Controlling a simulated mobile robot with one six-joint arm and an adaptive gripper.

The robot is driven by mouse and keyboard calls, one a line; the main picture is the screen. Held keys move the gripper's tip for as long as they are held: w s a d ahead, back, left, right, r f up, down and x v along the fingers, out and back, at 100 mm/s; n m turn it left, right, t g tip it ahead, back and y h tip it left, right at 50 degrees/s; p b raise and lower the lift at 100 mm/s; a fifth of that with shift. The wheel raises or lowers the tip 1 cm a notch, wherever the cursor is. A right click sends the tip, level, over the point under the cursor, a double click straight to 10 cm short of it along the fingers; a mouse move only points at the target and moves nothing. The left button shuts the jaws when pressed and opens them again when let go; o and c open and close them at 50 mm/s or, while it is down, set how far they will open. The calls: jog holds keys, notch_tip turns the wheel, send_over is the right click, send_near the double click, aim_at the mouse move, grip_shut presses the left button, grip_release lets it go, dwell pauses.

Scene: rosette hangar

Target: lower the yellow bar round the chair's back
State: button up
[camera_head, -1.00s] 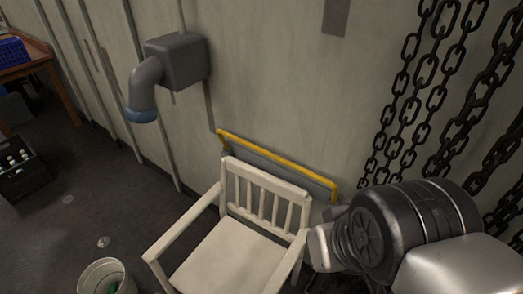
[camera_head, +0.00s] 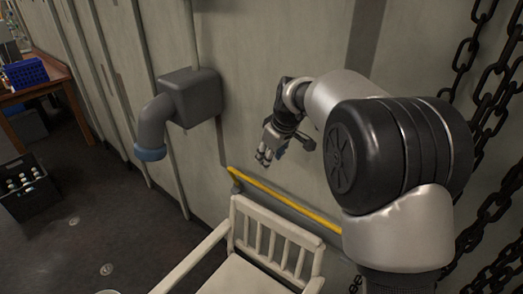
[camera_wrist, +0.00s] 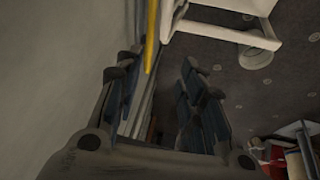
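The yellow bar (camera_head: 283,199) runs along the wall just behind the white chair (camera_head: 272,234), at about the height of the top of its back. It looks raised, lying level along the wall; its right end is hidden behind my arm. My gripper (camera_head: 266,155) hangs above the bar, near the wall, fingers pointing down and apart from it. The chair (camera_wrist: 228,25) is at the upper right there.
A grey wall box with a bent pipe (camera_head: 190,97) stands out left of my gripper. Heavy chains (camera_head: 495,85) hang at the right. A black crate of bottles (camera_head: 27,188) and a wooden table (camera_head: 40,88) are at the far left. Open floor lies between.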

jog(key=w+a+f+n, duration=0.1)
jog(key=w+f, duration=0.3)
jog(key=w, duration=0.1)
jog(key=b, duration=0.3)
send_near(254, 181)
jog(key=x, duration=0.8)
jog(key=shift+f, duration=0.2)
grip_shut()
